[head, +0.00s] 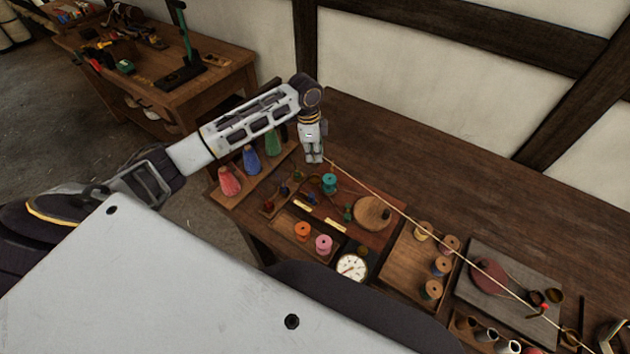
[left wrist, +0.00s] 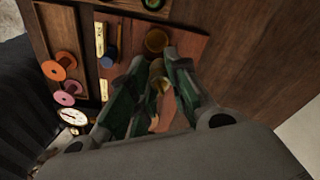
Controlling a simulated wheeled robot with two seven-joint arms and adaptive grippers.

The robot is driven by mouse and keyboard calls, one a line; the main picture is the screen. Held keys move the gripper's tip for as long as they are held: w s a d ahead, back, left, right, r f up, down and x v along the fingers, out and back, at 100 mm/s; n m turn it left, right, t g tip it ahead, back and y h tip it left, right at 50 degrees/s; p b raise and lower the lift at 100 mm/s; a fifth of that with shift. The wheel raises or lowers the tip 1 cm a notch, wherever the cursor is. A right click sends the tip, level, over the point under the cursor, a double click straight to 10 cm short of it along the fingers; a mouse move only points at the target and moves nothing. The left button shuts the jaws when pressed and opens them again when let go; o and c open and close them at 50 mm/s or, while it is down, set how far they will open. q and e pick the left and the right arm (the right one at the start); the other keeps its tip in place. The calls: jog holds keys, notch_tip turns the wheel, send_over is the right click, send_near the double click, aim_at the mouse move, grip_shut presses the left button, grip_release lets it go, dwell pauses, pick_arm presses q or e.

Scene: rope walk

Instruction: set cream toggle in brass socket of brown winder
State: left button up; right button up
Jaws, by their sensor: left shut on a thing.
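My left gripper (head: 314,159) is shut on a small tan thing (left wrist: 157,78), which looks like the cream toggle and is mostly hidden between the fingers. A thin pale cord (head: 425,228) runs taut from beside this gripper to the lower right. Below it lies a reddish-brown board with a round wooden disc (head: 374,214). A brown disc (head: 490,275), perhaps the winder, sits on a grey slab at the right, with dark cups (head: 553,296) beside it. I cannot surely tell which part is the brass socket. The right gripper is not in view.
An orange spool (head: 302,231), a pink spool (head: 323,244) and a white dial (head: 351,267) stand near the front edge. A teal spool (head: 329,183) stands near the gripper. Red, blue and green cones (head: 251,160) stand at the left. The table's back is clear.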

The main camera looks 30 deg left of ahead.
pick_arm(q)
jog(key=m, duration=0.3)
jog(key=shift+m+g, duration=0.4)
jog(key=shift+m, duration=1.5)
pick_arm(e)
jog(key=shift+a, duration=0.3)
pick_arm(q)
jog(key=shift+d, duration=0.1)
jog(key=shift+f, duration=0.15)
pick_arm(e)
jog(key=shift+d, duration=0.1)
pick_arm(q)
jog(key=shift+f, duration=0.15)
notch_tip(320, 180, down, 5)
jog(key=shift+p, duration=0.4)
jog(key=shift+f, duration=0.4)
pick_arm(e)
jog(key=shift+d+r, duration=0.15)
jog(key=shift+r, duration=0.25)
pick_arm(q)
jog(key=shift+f, duration=0.1)
